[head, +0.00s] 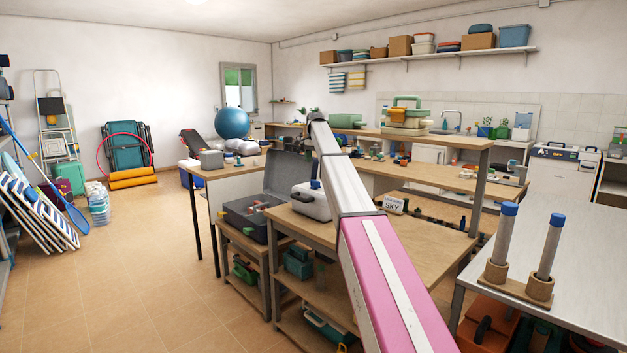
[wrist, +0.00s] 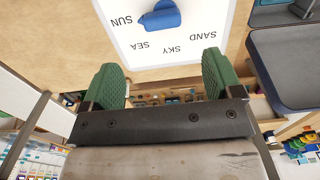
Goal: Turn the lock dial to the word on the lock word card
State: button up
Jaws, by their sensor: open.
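The lock word card (head: 392,204) stands on the wooden workbench and reads SKY. A white lock box (head: 310,203) with a blue knob (head: 315,184) on top stands left of it on the bench. In the wrist view the white dial face (wrist: 205,22) shows SUN, SEA, SKY and SAND, upside down, around the blue dial knob (wrist: 160,16).
An open dark grey toolbox (head: 252,212) stands left of the lock box, on a lower bench. A raised wooden shelf (head: 440,140) runs behind the bench. Two blue-capped tubes (head: 502,240) stand on the metal table at right.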

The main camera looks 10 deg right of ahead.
aim_at(315, 181)
notch_tip(315, 181, down, 11)
jog(key=shift+w+r, duration=0.1)
jog(key=shift+w, duration=0.05)
dwell(0.4)
jog(key=c, duration=0.9)
